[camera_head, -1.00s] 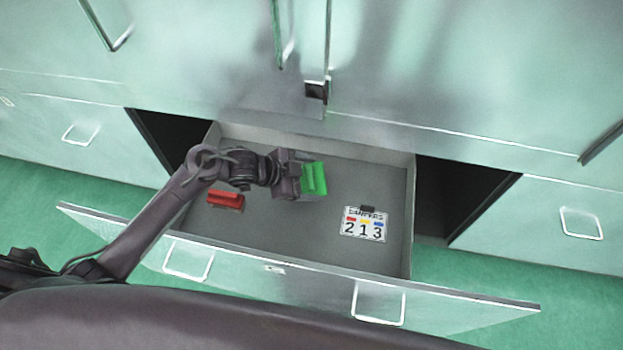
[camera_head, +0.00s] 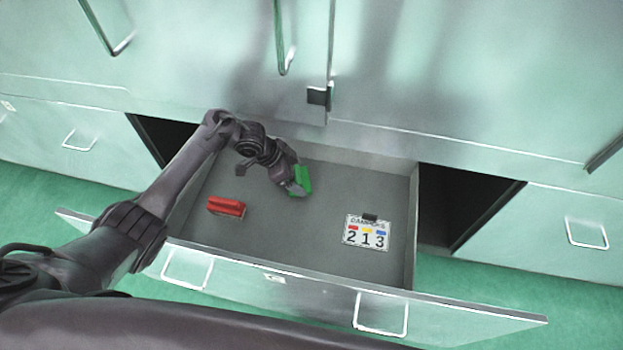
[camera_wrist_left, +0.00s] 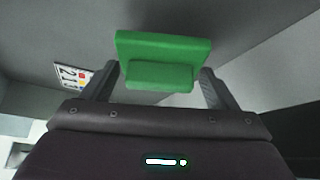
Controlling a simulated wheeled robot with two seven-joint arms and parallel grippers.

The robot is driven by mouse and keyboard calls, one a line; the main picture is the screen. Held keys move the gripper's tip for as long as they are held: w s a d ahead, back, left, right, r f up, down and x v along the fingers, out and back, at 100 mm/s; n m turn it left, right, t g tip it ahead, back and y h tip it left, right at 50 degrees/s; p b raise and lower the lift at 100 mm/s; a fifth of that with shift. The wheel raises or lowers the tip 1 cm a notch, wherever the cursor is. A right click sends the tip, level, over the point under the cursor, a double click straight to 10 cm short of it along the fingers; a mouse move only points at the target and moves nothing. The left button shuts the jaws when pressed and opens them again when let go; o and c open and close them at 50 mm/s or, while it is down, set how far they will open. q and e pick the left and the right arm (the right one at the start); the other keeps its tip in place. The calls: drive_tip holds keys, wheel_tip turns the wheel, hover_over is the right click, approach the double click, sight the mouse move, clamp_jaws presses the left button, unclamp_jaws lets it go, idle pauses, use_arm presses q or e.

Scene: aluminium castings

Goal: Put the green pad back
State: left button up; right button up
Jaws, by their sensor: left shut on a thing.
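The green pad (camera_head: 304,180) is a small block with a raised grip. My left gripper (camera_head: 293,188) is shut on it inside the open drawer (camera_head: 290,225), in the middle toward the back. In the left wrist view the green pad (camera_wrist_left: 162,60) sits between the two fingers of my left gripper (camera_wrist_left: 158,85). I cannot tell whether the pad touches the drawer floor. My right gripper is not in view.
A red pad (camera_head: 226,206) lies at the drawer's left. A card (camera_head: 367,232) marked 213, with coloured patches and a dark piece on its top edge, lies at the right. The drawer's middle floor is clear. Cabinet doors (camera_head: 450,70) stand above.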

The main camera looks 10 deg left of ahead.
use_arm(q)
drive_tip(key=d+f, duration=0.1)
drive_tip(key=w+d+f, duration=0.1)
drive_tip(key=d+f, duration=0.1)
drive_tip(key=d, duration=0.1)
drive_tip(key=shift+w+b, duration=0.3)
drive_tip(key=shift+b, duration=0.1)
drive_tip(key=o, duration=0.8)
drive_tip(key=p+v, duration=0.1)
drive_tip(key=v, duration=0.2)
drive_tip(key=s+a, duration=0.1)
drive_tip(key=a, duration=0.2)
drive_tip(key=s+a, duration=0.2)
drive_tip(key=a, duration=0.2)
drive_tip(key=s+a+b, duration=0.1)
drive_tip(key=a, duration=0.3)
drive_tip(key=shift+s+a, duration=0.15)
drive_tip(key=shift+s, duration=0.1)
